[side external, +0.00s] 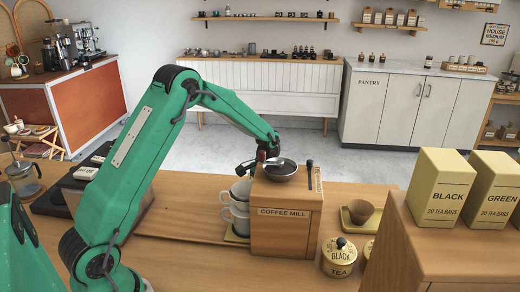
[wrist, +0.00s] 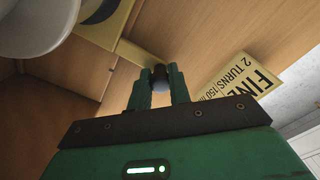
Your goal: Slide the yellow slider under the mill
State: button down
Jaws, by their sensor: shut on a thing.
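The wooden coffee mill (side external: 280,231) stands on the counter with a dark bowl and crank on top. In the wrist view, a narrow yellow bar, which looks like the yellow slider (wrist: 138,54), runs along the wood to my gripper (wrist: 159,78). The fingers are shut around a dark, round-ended knob at the bar's end. In the side view my gripper (side external: 250,166) is at the mill's far upper left, its fingertips largely hidden. The slider cannot be made out clearly there. How far it sits under the mill cannot be told.
A FINE card (wrist: 236,82) is on the wood to the right. A tea tin (side external: 339,258) and a brown cup (side external: 361,211) stand to the mill's right.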

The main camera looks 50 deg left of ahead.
jog(key=c, duration=1.3)
grip_release()
jog(key=shift+a, duration=0.1)
